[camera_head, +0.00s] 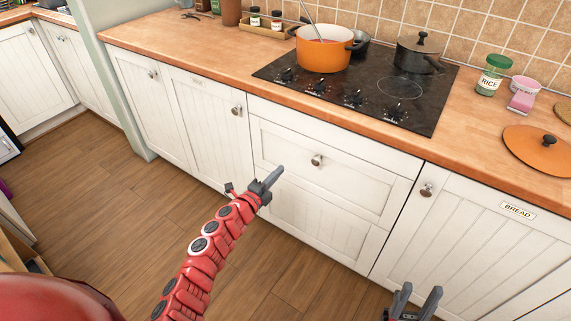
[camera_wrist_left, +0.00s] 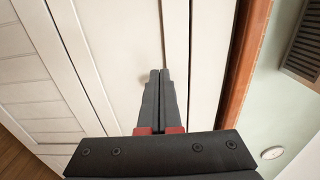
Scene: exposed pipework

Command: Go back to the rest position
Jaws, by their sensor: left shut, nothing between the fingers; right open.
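My left gripper (camera_head: 270,180) is at the end of my red left arm, in front of the white drawer fronts below the stove. In the left wrist view its two dark fingers (camera_wrist_left: 158,95) lie together, shut and empty, with pale cabinet fronts beyond them. My right gripper (camera_head: 416,297) shows at the bottom edge of the head view, in front of the lower cabinets. Its two fingers stand apart, with nothing seen between them. Most of my right arm is out of view.
White drawers (camera_head: 327,165) with round knobs face me. On the wooden counter (camera_head: 190,54) are a black cooktop (camera_head: 410,110), an orange pot (camera_head: 323,55), a dark pot (camera_head: 416,55), a rice jar (camera_head: 490,77) and an orange lid (camera_head: 540,148). The wooden floor (camera_head: 110,210) at left is clear.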

